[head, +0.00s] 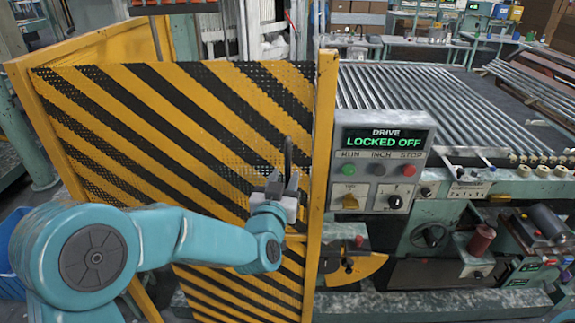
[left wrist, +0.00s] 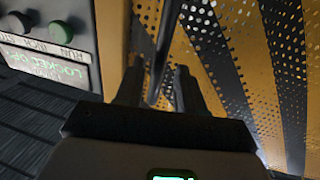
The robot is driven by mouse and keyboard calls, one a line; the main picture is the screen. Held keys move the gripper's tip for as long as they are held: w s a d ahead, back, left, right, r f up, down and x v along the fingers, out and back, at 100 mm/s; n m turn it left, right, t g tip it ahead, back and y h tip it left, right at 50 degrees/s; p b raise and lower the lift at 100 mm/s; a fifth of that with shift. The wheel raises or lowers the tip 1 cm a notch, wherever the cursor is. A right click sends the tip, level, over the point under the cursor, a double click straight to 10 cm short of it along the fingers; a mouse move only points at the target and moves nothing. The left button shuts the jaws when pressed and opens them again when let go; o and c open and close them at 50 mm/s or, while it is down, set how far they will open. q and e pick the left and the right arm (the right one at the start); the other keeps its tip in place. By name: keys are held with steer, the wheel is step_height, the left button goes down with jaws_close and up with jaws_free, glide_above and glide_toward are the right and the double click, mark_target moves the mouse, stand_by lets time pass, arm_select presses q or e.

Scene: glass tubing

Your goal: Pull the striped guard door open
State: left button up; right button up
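The guard door (head: 200,120) is a perforated panel with yellow and black diagonal stripes. It stands upright in a yellow frame, its right edge close against a yellow post (head: 320,180); I see no clear gap there. A dark upright handle (head: 288,154) sits near the door's right edge. My left gripper (head: 283,180) is at the handle's lower part. In the left wrist view the handle (left wrist: 163,45) runs between the two open fingers, with space visible beside it. The striped panel (left wrist: 235,60) is close behind. My right gripper is not in view.
A control box (head: 380,160) reading "DRIVE LOCKED OFF" stands just right of the post, with buttons and knobs. A roller conveyor (head: 430,95) and machine parts fill the right side. A blue bin (head: 12,240) is at the left edge.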

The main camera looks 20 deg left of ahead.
mark_target(287, 174)
arm_select(q)
steer(key=w, duration=0.3)
steer(key=shift+w+a+p, duration=0.1)
steer(key=shift+w+p, duration=0.1)
steer(key=shift+p, duration=0.2)
jaws_close()
steer(key=shift+f, duration=0.1)
